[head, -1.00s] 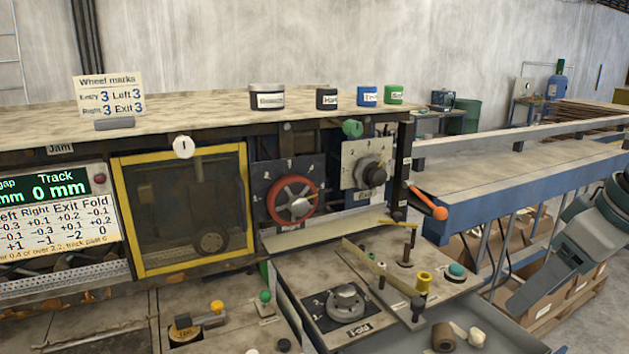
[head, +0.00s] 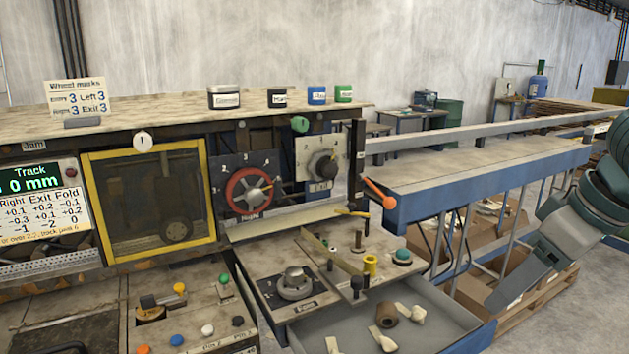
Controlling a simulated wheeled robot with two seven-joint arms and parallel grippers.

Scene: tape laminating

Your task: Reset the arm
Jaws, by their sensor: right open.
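My right arm comes in at the right edge of the head view. Its gripper (head: 508,290) is open, points down and to the left, and seems empty. It is right of the grey drawer and apart from the machine, in front of the cardboard boxes. Its fingertips are small and hard to make out. The machine has a red-rimmed wheel knob (head: 249,190), an exit dial (head: 324,165), a fold dial (head: 294,283) and an orange-tipped lever (head: 379,194). My left gripper is not in view.
The open drawer (head: 440,318) holds a brown roll (head: 387,314) and several pale pieces. A blue-framed conveyor (head: 480,173) runs back to the right. Boxes (head: 480,298) lie on a pallet beneath. Labelled jars and a wheel-marks card (head: 77,100) stand on the machine top. Floor at lower right is clear.

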